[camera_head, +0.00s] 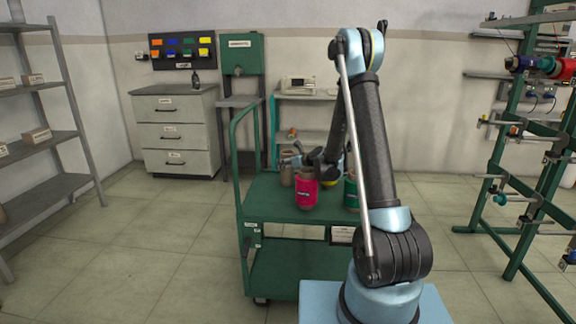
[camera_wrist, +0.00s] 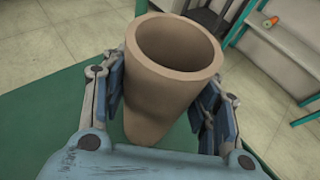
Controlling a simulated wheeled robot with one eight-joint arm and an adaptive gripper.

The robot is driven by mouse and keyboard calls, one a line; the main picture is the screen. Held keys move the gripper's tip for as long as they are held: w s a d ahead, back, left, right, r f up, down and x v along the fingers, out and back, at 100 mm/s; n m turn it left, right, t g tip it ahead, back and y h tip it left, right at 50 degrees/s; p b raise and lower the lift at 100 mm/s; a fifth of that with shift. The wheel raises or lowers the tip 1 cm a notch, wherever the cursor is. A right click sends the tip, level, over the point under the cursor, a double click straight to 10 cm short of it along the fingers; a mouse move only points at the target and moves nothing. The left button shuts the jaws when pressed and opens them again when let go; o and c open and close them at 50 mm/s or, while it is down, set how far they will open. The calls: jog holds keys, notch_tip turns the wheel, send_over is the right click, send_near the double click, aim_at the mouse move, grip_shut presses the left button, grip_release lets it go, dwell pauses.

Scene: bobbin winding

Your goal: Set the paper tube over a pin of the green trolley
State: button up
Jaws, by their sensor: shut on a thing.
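A tan paper tube (camera_wrist: 165,90) stands between the fingers of my gripper (camera_wrist: 162,100) in the wrist view, its open, hollow end towards the camera. My gripper is shut on its sides. In the head view, my gripper (camera_head: 308,160) is over the top deck of the green trolley (camera_head: 268,205), partly hidden behind the bobbins and my arm. A tan tube (camera_head: 287,176) shows at the deck's left, close to the gripper. The tube's lower end and any pin under it are hidden, so I cannot tell whether it is around a pin.
A red bobbin (camera_head: 304,194) and a green bobbin (camera_head: 351,191) stand on the trolley deck. The trolley's tall handle (camera_head: 238,150) rises at its left. A green rack with spools (camera_head: 510,150) stands at right, shelves (camera_head: 40,140) at left. Floor left of the trolley is clear.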

jog(key=o, duration=1.2)
jog(key=shift+c, duration=0.2)
notch_tip(320, 180, up, 10)
jog(key=s+d+r+n+g+h, duration=0.1)
jog(key=s+d+r+n, duration=0.15)
jog(key=s+n, duration=0.2)
jog(key=s+d+r+n+g, duration=0.1)
jog(key=s+d+n, duration=0.2)
jog(key=s, duration=0.3)
jog(key=s+d+f+n+g+h, duration=0.2)
jog(key=s+d+n, duration=0.4)
jog(key=s, duration=0.8)
jog(key=s+d+f+n+g+h, duration=0.2)
jog(key=s+d+n, duration=0.5)
jog(key=s, duration=0.7)
jog(key=s+d+f+n+g+h, duration=0.1)
jog(key=s+d+f+n+h, duration=0.3)
jog(key=s, duration=1)
jog(key=d+f+n, duration=0.1)
jog(key=d+n, duration=0.2)
jog(key=d, duration=0.2)
jog(key=shift+s+d+g, duration=0.15)
jog(key=shift+d+g, duration=0.05)
jog(key=shift+g, duration=0.2)
